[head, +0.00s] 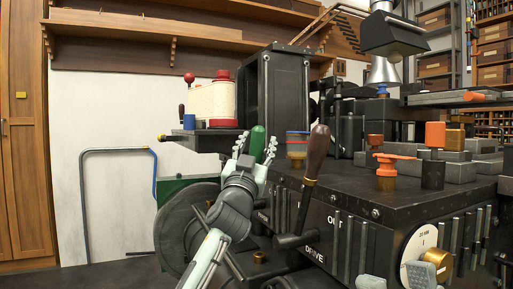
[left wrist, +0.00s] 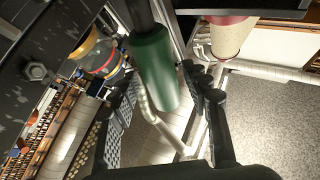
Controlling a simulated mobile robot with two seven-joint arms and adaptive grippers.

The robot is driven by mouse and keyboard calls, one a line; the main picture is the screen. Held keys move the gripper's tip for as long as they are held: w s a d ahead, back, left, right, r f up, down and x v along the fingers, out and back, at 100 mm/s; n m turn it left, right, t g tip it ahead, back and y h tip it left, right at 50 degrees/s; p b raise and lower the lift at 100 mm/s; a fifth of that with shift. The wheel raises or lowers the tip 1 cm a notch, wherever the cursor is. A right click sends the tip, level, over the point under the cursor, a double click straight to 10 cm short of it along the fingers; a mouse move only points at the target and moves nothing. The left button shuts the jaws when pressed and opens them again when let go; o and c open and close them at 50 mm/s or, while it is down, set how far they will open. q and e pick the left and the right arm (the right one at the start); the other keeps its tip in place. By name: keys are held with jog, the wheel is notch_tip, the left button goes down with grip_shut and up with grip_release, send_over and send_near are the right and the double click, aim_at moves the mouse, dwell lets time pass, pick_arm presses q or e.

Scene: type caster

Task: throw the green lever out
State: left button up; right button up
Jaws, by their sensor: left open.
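The green lever handle (head: 258,142) stands upright at the left corner of the dark machine. My left gripper (head: 256,152) comes up from below with its fingers spread, one on each side of the green handle in the picture. In the left wrist view the green handle (left wrist: 154,70) hangs on a dark rod from the top of the picture. There the left gripper (left wrist: 163,90) is open, with the handle's end near the gap between its fingers. I cannot tell whether a finger touches it.
The dark machine top (head: 345,192) lies to the right, with a brown-handled lever (head: 317,152) near its front edge and orange knobs (head: 435,135) farther right. A cream spool (head: 211,104) stands behind the gripper. A large grey wheel (head: 181,232) is at lower left.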

pick_arm(q)
jog(key=v, duration=1.2)
jog(key=shift+f, duration=0.1)
